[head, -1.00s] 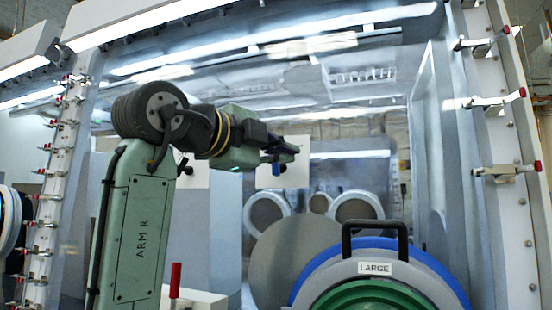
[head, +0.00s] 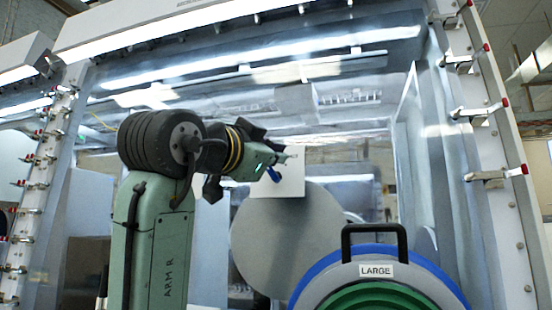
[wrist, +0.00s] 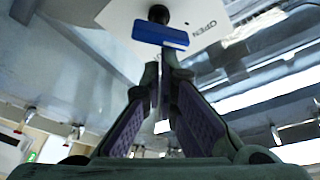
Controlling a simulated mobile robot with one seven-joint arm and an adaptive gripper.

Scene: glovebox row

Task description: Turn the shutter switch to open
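The shutter switch is a blue handle (wrist: 160,35) with a black knob on a white plate (wrist: 115,14). In the wrist view, the word OPEN shows on the plate to the handle's right, turned over. The handle (head: 273,174) and plate (head: 290,184) also show in the head view, partly behind my gripper (head: 285,157). In the wrist view, my gripper (wrist: 161,62) has a narrow gap between its fingers. Its tips are just below the blue handle in the picture; nothing shows between the pads. I cannot tell whether the tips touch the handle.
A round lid (head: 330,275) labelled LARGE, with a black handle (head: 375,232), stands in front at lower right. A large grey disc (head: 285,235) is behind it. Clamped frame posts (head: 490,175) stand at the right and left. A light bar (head: 200,25) crosses the top.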

